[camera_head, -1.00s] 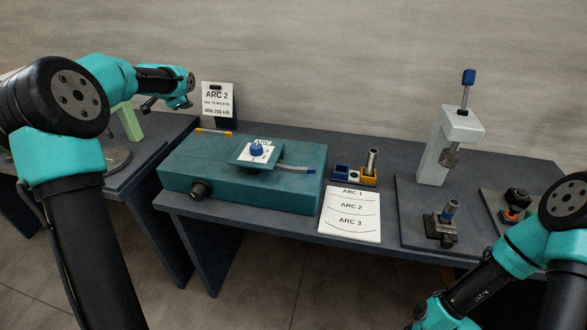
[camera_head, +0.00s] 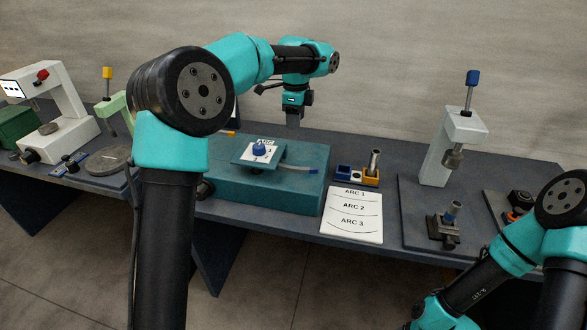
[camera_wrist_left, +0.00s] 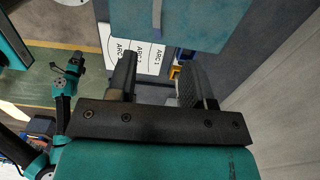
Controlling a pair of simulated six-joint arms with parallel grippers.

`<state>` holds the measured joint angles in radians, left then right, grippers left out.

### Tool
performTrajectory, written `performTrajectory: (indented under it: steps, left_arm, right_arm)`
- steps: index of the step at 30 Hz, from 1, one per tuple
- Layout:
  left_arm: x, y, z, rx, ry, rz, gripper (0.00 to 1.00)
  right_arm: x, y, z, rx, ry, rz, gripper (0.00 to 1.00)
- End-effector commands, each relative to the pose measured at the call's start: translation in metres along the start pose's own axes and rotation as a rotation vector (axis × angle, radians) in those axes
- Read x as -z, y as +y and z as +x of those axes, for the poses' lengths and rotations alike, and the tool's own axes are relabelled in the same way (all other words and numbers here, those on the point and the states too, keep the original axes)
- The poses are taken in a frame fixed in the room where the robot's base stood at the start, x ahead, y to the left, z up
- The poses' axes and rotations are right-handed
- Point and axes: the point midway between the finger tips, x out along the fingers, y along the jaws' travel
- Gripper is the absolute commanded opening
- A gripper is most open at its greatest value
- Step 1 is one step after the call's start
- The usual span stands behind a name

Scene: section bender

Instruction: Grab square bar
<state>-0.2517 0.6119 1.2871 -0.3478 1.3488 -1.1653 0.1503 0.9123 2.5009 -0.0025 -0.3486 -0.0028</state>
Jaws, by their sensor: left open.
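A thin grey bar with a blue end (camera_head: 299,169), which looks like the square bar, sticks out to the right from the small block on the teal bender bed (camera_head: 270,193). Its end also shows at the top of the left wrist view (camera_wrist_left: 157,14). My left gripper (camera_head: 292,118) hangs pointing down above the back of the bed, apart from the bar. In the left wrist view its two fingers (camera_wrist_left: 157,80) are spread with nothing between them. My right arm is at lower right; its gripper is too small or cut off to judge.
A white card with ARC 1, ARC 2 and ARC 3 (camera_head: 352,215) lies right of the bed. A blue and yellow holder (camera_head: 358,174) stands behind it. A grey press (camera_head: 452,148) and a small clamp (camera_head: 444,228) stand farther right. Other machines (camera_head: 60,110) stand left.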

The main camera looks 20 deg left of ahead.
Motion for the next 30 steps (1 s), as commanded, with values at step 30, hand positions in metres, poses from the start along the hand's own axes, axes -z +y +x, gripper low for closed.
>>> performTrajectory:
  steps: [30]
  left_arm:
    - [-0.001,-0.001,0.118,0.0,0.001,-0.003,0.47]
  right_arm:
    - [0.0,0.0,0.0,0.0,0.0,0.0,0.71]
